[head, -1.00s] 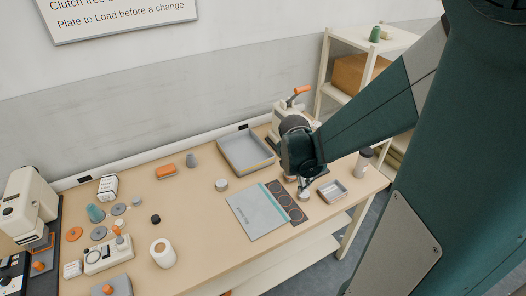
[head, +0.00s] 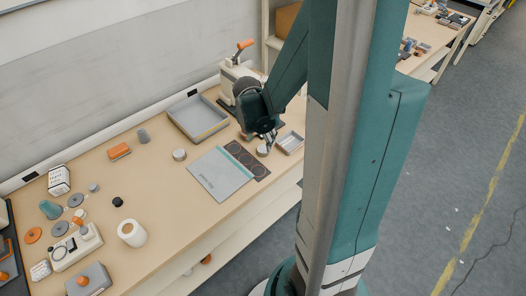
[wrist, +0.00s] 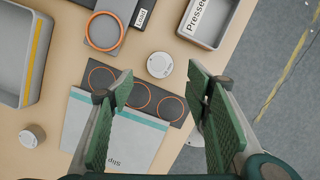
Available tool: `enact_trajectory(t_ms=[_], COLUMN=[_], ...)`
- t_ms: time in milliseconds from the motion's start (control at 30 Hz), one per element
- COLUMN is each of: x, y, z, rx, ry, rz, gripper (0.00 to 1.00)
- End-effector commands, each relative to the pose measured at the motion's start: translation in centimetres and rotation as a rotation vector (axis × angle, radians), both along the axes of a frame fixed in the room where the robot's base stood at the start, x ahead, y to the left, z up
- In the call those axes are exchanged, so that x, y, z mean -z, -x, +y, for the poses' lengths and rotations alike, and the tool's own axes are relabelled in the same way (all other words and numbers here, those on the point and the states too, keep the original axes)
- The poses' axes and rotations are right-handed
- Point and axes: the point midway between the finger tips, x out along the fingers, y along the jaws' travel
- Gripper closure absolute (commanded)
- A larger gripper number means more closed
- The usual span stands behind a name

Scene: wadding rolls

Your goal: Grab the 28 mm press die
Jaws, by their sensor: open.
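Two short round pale-grey pieces could be the 28 mm press die; their size marks are not legible. One disc (head: 262,150) lies just beyond the dark mat with orange circles and shows whole in the wrist view (wrist: 160,65), ahead of and between my fingertips. The other (head: 179,154) stands left of the grey sheet and is at lower left in the wrist view (wrist: 32,136). My gripper (wrist: 158,84) is open and empty above the mat, apart from both pieces. In the head view my gripper (head: 270,143) partly covers this area.
The mat (wrist: 177,112) and grey sheet (wrist: 75,118) lie below my fingers. A tray marked "Pressed" (wrist: 207,41) is at upper right, a grey tray (wrist: 38,60) at left. A hand press (head: 232,75) stands behind. The table edge is close on the right.

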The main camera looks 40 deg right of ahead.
Motion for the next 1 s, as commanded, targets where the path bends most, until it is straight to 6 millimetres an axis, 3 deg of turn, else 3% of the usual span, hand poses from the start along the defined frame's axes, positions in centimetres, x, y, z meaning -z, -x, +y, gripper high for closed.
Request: enact_trajectory(t_ms=[300, 767, 1000], x=[1.8, 2.1, 3.3], y=[-0.2, -0.2, -0.3], z=[-0.5, -0.5, -0.9], rx=[0.001, 0.001, 0.002], ry=[0.0, 0.0, 0.0], rz=[0.0, 0.0, 0.0], gripper=[0.52, 0.52, 0.52])
